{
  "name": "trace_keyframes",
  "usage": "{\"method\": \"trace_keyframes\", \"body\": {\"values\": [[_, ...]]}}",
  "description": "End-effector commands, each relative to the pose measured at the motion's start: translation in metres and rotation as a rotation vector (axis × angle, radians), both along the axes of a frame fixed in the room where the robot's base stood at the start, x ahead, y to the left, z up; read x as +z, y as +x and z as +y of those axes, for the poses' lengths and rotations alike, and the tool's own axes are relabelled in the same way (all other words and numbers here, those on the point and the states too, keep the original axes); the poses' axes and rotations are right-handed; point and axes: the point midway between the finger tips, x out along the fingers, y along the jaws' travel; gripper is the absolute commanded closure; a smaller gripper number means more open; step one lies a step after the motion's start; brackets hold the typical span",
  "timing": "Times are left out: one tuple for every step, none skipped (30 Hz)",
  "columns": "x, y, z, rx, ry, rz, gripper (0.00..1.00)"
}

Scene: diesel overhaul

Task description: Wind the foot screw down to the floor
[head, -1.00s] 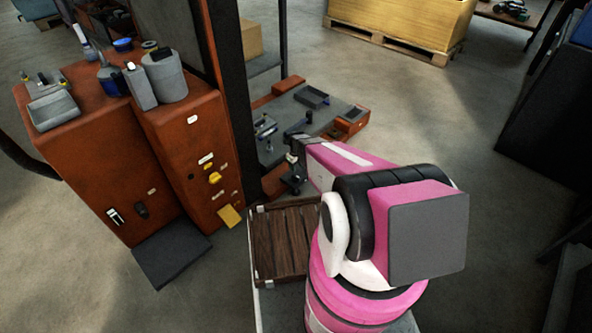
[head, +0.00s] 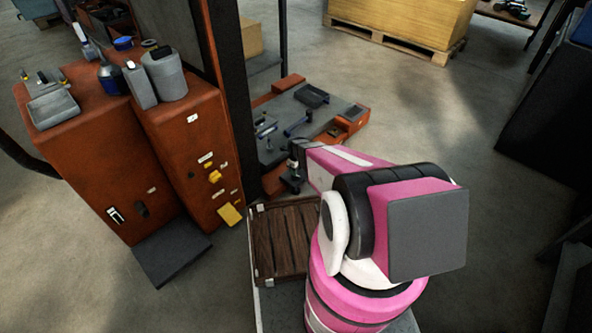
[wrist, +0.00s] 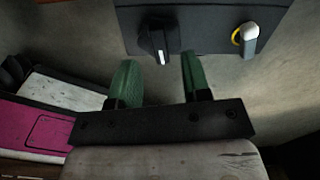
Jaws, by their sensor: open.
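In the wrist view, my gripper (wrist: 156,72) is open, with two green fingers apart and nothing between them. Just beyond the fingertips is a black knob (wrist: 158,40) with a white mark, on the edge of a dark grey panel (wrist: 200,12). The fingers do not appear closed around it. I cannot tell whether this knob is the foot screw. In the head view, my gripper (head: 292,174) is small and dark at the near corner of the low orange and grey platform (head: 290,107). No foot screw can be made out clearly there.
A white-tipped lever with a yellow ring (wrist: 247,36) is on the panel's right side. An orange cabinet (head: 195,150) and a dark post (head: 232,90) stand left of my arm. A slatted wooden crate (head: 282,240) is nearer. Open floor (head: 420,120) lies right.

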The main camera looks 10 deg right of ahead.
Motion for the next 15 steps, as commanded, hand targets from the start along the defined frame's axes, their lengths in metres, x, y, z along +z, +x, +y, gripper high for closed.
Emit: {"method": "trace_keyframes", "body": {"values": [[0.0, 0.0, 0.0, 0.0, 0.0, 0.0, 0.56], [0.0, 0.0, 0.0, 0.0, 0.0, 0.0, 0.56], [0.0, 0.0, 0.0, 0.0, 0.0, 0.0, 0.56], [0.0, 0.0, 0.0, 0.0, 0.0, 0.0, 0.56], [0.0, 0.0, 0.0, 0.0, 0.0, 0.0, 0.56], [-0.001, 0.0, 0.0, 0.0, 0.0, 0.0, 0.56], [-0.001, 0.0, 0.0, 0.0, 0.0, 0.0, 0.56], [-0.002, 0.0, 0.0, 0.0, 0.0, 0.0, 0.56], [-0.003, 0.0, 0.0, 0.0, 0.0, 0.0, 0.56], [-0.004, 0.0, 0.0, 0.0, 0.0, 0.0, 0.56], [-0.005, 0.0, 0.0, 0.0, 0.0, 0.0, 0.56], [-0.007, 0.0, 0.0, 0.0, 0.0, 0.0, 0.56], [-0.008, 0.0, 0.0, 0.0, 0.0, 0.0, 0.56], [-0.009, 0.0, 0.0, 0.0, -0.001, 0.001, 0.56], [-0.01, 0.0, 0.0, 0.0, 0.0, 0.0, 0.56]]}}
